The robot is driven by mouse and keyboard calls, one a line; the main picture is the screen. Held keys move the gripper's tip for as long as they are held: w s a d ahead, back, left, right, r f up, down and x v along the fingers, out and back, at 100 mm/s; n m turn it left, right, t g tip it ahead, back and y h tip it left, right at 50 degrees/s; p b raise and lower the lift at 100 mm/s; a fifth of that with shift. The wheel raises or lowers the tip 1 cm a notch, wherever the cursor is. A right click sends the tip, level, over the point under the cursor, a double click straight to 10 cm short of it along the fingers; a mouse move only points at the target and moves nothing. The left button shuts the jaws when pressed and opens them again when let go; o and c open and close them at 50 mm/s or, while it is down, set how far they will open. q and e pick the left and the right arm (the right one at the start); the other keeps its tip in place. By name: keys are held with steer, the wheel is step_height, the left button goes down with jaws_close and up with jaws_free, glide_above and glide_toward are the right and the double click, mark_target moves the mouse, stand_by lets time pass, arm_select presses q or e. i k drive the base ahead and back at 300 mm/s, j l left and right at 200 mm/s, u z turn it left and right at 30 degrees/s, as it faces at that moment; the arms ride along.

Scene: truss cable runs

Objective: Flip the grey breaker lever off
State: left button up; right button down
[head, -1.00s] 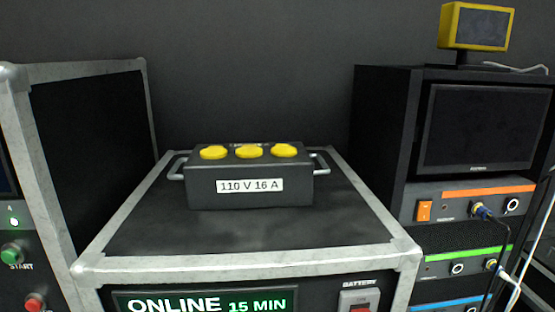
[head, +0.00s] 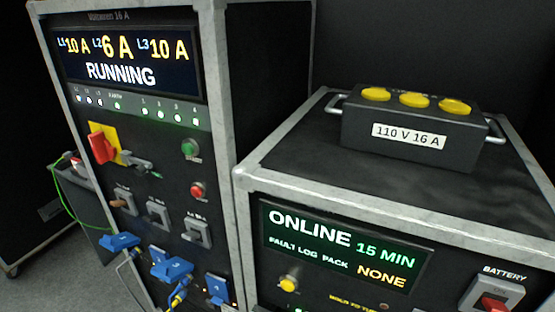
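A tall power rack (head: 150,180) with a grey metal frame stands at the left of the head view. Its front has a row of small breaker switches with grey surrounds: a left one (head: 123,200) with an orange-brown part, a middle one (head: 157,212) and a right one (head: 196,232). A grey handle-like piece (head: 136,161) sits just right of a red rotary switch (head: 102,145) on a yellow plate. I cannot tell which grey part is the breaker lever, or its position. Neither of my grippers is in view.
The rack's screen (head: 125,58) reads RUNNING. A green button (head: 190,149) and a red button (head: 198,190) are on its front. Blue plugs (head: 172,268) with cables stick out below. A case (head: 340,215) reading ONLINE stands right, carrying a black 110 V box (head: 410,130).

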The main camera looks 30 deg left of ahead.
mark_target(190, 236)
steer(key=u, duration=1.35)
